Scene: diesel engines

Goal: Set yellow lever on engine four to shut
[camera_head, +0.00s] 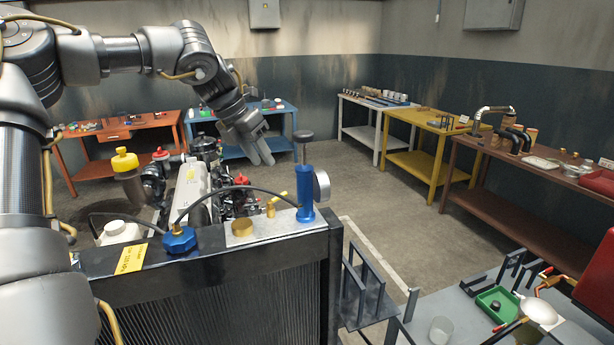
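A small yellow lever (283,196) slants up to the right from a brass valve (271,209) on top of the black radiator (215,290) in front of an engine (195,190). The yellow label (131,259) on the radiator is too small to read surely. My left gripper (264,158) comes in from the upper left and hangs above and behind the lever, apart from it. Its fingers point down to the right and look close together; any gap is unclear. Nothing shows held in it. My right gripper is not in view.
A blue pump with an upright handle (305,190) and a gauge stands just right of the lever. A black hose runs from a blue cap (179,239) behind the lever. A brass cap (242,227) is nearby. A grey bench (470,325) with parts stands at lower right.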

